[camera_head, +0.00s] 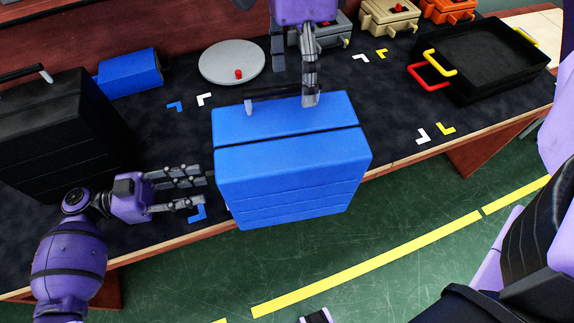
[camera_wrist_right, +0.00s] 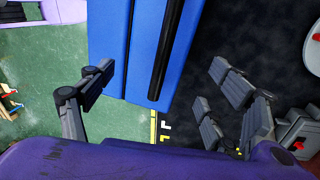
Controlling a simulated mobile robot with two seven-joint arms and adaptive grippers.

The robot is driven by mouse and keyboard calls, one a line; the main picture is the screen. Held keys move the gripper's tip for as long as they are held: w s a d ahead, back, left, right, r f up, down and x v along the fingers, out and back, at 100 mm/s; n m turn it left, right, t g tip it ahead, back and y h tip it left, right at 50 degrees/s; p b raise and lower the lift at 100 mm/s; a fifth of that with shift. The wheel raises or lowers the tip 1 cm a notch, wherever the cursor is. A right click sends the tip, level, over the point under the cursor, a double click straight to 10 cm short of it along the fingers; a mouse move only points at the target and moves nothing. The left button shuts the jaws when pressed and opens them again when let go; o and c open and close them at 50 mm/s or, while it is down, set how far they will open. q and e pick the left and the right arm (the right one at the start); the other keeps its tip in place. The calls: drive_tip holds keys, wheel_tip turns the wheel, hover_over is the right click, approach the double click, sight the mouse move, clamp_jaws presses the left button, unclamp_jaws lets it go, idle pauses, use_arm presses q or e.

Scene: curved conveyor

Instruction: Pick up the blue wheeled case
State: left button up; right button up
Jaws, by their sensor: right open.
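The blue wheeled case (camera_head: 292,170) stands at the front edge of the dark table, with its black handle (camera_head: 268,94) along the far top edge. In the right wrist view the case (camera_wrist_right: 112,45) and its handle (camera_wrist_right: 168,50) lie between the spread fingers. My right gripper (camera_head: 294,86) comes down from the top, open, with one finger by the right end of the handle; I cannot tell whether it touches. It also shows in the right wrist view (camera_wrist_right: 158,85). My left gripper (camera_head: 206,187) is open and empty beside the case's left side. The wheels are hidden.
A black case (camera_head: 60,135) and a blue cylinder-like box (camera_head: 130,73) are at left. A grey disc (camera_head: 231,63) with a red knob lies behind. A black tray (camera_head: 480,72) with red and yellow handles is at right. The table between case and tray is clear.

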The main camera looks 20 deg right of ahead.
sight(213, 185)
use_arm(q)
drive_tip(key=x, duration=0.5)
use_arm(e)
drive_tip(key=f, duration=0.2)
drive_tip(key=s+f, duration=0.1)
drive_tip(key=f, duration=0.1)
drive_tip(key=shift+f, duration=0.35)
